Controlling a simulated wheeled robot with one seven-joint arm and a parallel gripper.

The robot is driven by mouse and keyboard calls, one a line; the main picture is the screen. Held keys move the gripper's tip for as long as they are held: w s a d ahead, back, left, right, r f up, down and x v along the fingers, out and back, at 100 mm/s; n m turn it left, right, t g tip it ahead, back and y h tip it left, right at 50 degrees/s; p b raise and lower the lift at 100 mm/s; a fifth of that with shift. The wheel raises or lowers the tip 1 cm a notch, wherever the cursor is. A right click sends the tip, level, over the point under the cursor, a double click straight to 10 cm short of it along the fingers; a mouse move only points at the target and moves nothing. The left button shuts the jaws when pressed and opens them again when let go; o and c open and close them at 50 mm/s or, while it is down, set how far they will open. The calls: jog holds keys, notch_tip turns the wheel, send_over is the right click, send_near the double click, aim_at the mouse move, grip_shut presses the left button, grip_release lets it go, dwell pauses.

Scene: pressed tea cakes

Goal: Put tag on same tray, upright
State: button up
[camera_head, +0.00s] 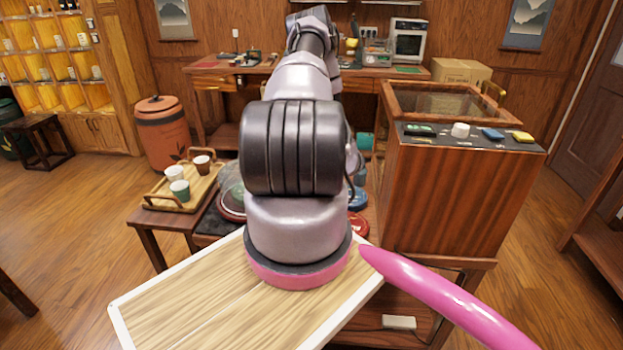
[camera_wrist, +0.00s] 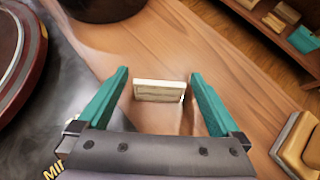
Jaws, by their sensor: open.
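In the wrist view a small pale tag (camera_wrist: 158,92) with faint dark lines on its face is on a brown wooden surface, its face toward the camera. It looks upright, but its base is hard to make out. My gripper (camera_wrist: 159,74) is open, its two teal fingers on either side of the tag with narrow gaps. A round dark-red tray-like rim (camera_wrist: 13,62) shows at the left edge. In the head view a wooden tray (camera_head: 157,203) with several cups stands on a low table. My arm hides my gripper and the tag there.
A dark grey mat (camera_wrist: 62,110) with partly visible lettering lies left of my gripper. A dark round object (camera_wrist: 100,8) stands beyond, and a tan block-like thing (camera_wrist: 303,145) is at right. In the head view a wooden cabinet (camera_head: 445,200) with a control panel stands right of my arm.

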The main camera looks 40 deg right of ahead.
jog(key=c, duration=1.4)
notch_tip(320, 180, up, 9)
jog(key=shift+r, duration=0.5)
jog(key=shift+s+a, duration=0.1)
